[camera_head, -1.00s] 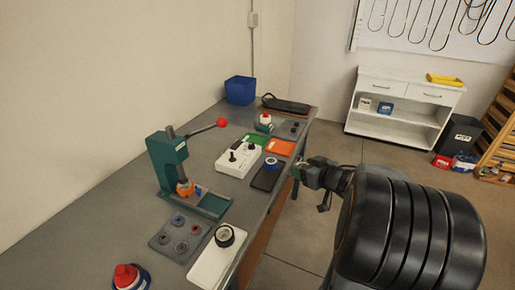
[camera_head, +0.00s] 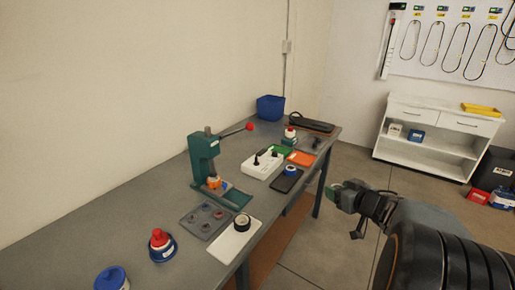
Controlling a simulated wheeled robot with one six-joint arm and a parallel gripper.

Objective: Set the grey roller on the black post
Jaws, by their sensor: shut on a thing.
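A white block (camera_head: 264,168) lies on the workbench, with dark upright pieces on it. One of these, a black post (camera_head: 257,158), stands near its left end. My gripper (camera_head: 335,193) is off the right edge of the bench, over the floor, apart from the block. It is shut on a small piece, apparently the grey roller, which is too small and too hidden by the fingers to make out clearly. No other grey roller stands out on the bench.
The green press (camera_head: 203,158) stands left of the block. A grey tray (camera_head: 190,222) of small rings and a white board (camera_head: 222,246) with a black ring lie nearer. A dark pad (camera_head: 285,184) lies between block and edge. Open floor lies right of the bench.

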